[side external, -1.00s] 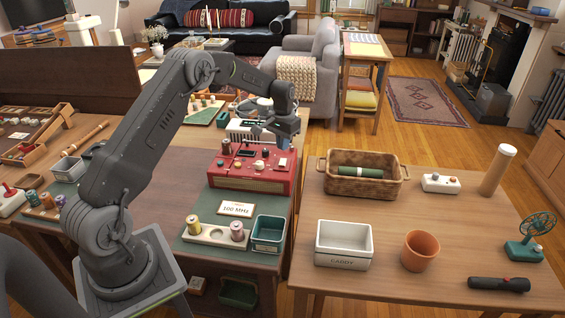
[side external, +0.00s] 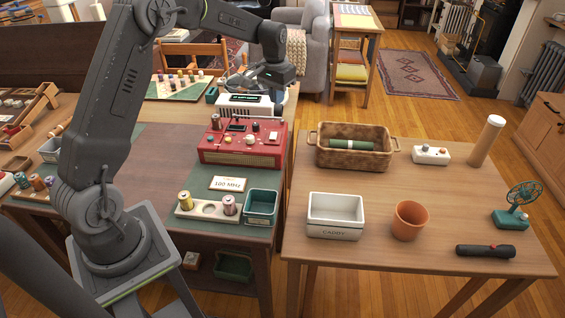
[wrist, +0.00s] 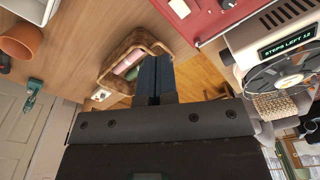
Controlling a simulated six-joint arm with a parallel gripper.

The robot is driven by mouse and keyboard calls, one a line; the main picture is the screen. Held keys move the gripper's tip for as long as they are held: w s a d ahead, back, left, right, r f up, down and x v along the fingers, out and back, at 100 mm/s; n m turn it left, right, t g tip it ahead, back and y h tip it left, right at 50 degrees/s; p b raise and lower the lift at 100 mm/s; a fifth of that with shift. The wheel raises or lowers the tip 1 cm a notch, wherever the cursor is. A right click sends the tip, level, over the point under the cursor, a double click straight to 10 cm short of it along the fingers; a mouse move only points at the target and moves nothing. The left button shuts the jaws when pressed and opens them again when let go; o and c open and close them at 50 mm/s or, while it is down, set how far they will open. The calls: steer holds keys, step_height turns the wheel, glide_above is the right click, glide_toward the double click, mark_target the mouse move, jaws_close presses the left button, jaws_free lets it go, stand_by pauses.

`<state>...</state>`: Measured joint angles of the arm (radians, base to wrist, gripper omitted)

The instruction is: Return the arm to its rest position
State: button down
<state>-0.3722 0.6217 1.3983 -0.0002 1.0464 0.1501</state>
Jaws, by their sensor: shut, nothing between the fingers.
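My gripper (side external: 279,73) is raised above the back right of the left table, over the area of the white device. In the wrist view my gripper (wrist: 153,68) has its two dark blue fingers together with nothing between them. The arm is bent, with its upper link lifted. The gripper touches no object that I can see.
Below are a red radio (side external: 242,144) and a white device (side external: 249,104) with a display and reel. A wicker basket (side external: 353,159), white caddy (side external: 335,229), terracotta pot (side external: 409,220), flashlight (side external: 485,251) and green fan (side external: 510,219) stand on the right table (side external: 440,205).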

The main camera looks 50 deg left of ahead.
steer(key=s+d+r+t, duration=0.2)
steer(key=s+d+r, duration=0.5)
steer(key=d+r, duration=0.15)
steer(key=s+d+r+m+t, duration=0.1)
steer(key=s+d, duration=0.4)
steer(key=s, duration=0.6)
steer(key=s+d+r+m+t, duration=0.1)
steer(key=s+d, duration=0.5)
steer(key=s, duration=0.6)
steer(key=shift+r+m+t, duration=0.3)
steer(key=shift+r+t, duration=0.1)
steer(key=w+a+r+m+g, duration=0.15)
steer(key=w+a, duration=0.35)
steer(key=w, duration=0.5)
steer(key=w+a+r+m+g, duration=0.1)
steer(key=w+a+m+g, duration=0.3)
steer(key=w, duration=0.6)
steer(key=w+a+f+m, duration=0.3)
steer(key=w+a+f, duration=0.9)
steer(key=a+f, duration=0.2)
steer(key=shift+a, duration=0.7)
